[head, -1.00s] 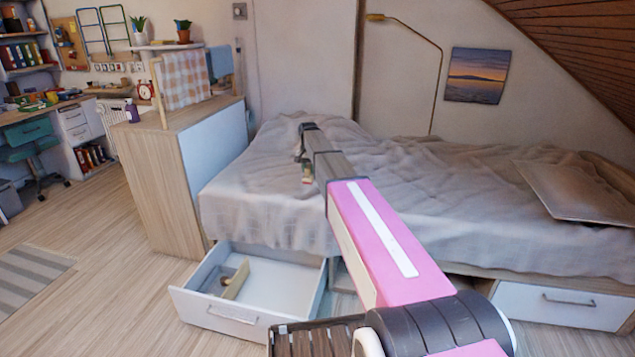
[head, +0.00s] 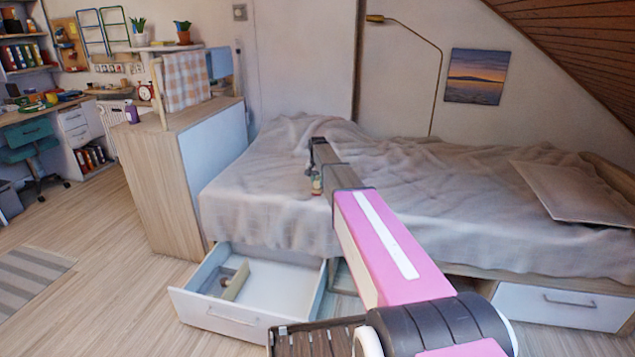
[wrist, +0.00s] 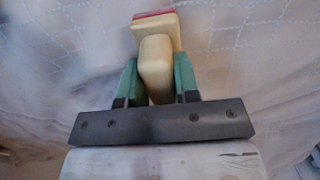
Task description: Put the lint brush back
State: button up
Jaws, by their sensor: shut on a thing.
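The lint brush (wrist: 155,62), a pale wooden block with a red edge at its far end, is in the wrist view. My gripper (wrist: 157,85) is shut on it, with a green finger on each side. In the head view my gripper (head: 316,186) is small and partly hidden by my arm, in front of the bed's grey cover. The open white drawer (head: 232,322) under the bed stands below and left of my gripper. A wooden divider (head: 237,282) splits it, with a small brownish item in the left part; the right part looks empty.
The bed with a rumpled grey cover (head: 440,190) fills the middle and right. A wooden cabinet (head: 160,190) stands left of the drawer. A second bed drawer (head: 560,306) at the right is shut.

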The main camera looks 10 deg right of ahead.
aim_at(317, 178)
jog(key=shift+f, duration=0.1)
jog(key=o, duration=0.9)
jog(key=shift+c, duration=0.2)
notch_tip(317, 178, up, 12)
jog(key=s+f+n, duration=0.1)
jog(key=s+f, duration=0.5)
jog(key=s, duration=0.8)
jog(key=s+f+n, duration=0.2)
jog(key=s+f, duration=0.4)
jog(key=s, duration=0.8)
jog(key=s+f+n, duration=0.1)
jog(key=s+f, duration=0.5)
jog(key=s, duration=0.9)
jog(key=shift+n, duration=0.3)
jog(key=shift+s+f, duration=0.1)
